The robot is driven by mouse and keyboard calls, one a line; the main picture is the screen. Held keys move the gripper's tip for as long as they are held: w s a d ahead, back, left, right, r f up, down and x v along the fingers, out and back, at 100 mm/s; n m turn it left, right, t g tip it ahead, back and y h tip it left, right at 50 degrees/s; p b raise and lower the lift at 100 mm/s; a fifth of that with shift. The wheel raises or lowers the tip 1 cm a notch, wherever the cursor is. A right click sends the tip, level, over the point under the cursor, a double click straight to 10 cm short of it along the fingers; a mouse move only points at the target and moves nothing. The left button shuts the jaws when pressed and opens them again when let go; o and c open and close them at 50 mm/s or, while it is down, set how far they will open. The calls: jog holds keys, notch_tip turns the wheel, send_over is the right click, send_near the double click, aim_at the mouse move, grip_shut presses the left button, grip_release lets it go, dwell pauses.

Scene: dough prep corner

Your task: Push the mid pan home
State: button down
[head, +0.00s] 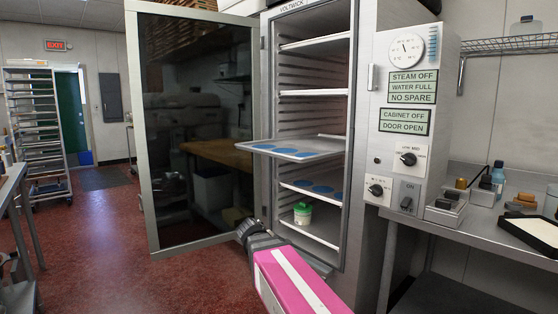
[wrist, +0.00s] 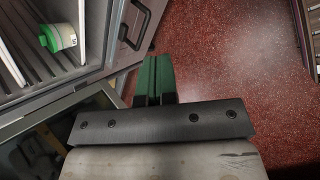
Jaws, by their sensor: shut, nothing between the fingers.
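The mid pan (head: 246,146) is a pale flat tray with blue discs on it. In the head view it juts out of the open steel cabinet (head: 284,114) through the front opening, further than the other levels. My gripper (head: 243,228) is low in front of the cabinet, below the pan and apart from it. In the wrist view its green fingers (wrist: 154,60) are together with nothing between them. The pan cannot be made out in the wrist view.
The cabinet's glass door (head: 195,120) stands open on the left. A lower shelf (head: 320,193) holds blue discs. A control panel (head: 408,110) and a counter (head: 490,215) are right. Red floor (head: 110,235) is clear left.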

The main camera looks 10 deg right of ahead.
aim_at(328, 151)
jog(key=w+a+r+n+t+h, duration=0.1)
jog(key=a+r+n+t+h, duration=0.2)
jog(key=r, duration=0.8)
jog(key=w+a+r+n+t+h, duration=0.1)
jog(key=a+r+n+h, duration=0.3)
jog(key=r, duration=0.8)
jog(key=w+a+r+n+t+h, duration=0.1)
jog(key=r+n, duration=0.3)
jog(key=r, duration=0.7)
jog(key=x, duration=1.4)
jog(key=shift+w+a+r, duration=0.15)
jog(key=shift+r, duration=0.1)
jog(key=x, duration=1)
jog(key=r+x, duration=0.1)
jog(key=x, duration=1.9)
jog(key=shift+w+r, duration=0.2)
jog(key=shift+w, duration=0.1)
jog(key=shift+w+d, duration=0.1)
jog(key=shift+d, duration=0.1)
jog(key=shift+d+r, duration=0.1)
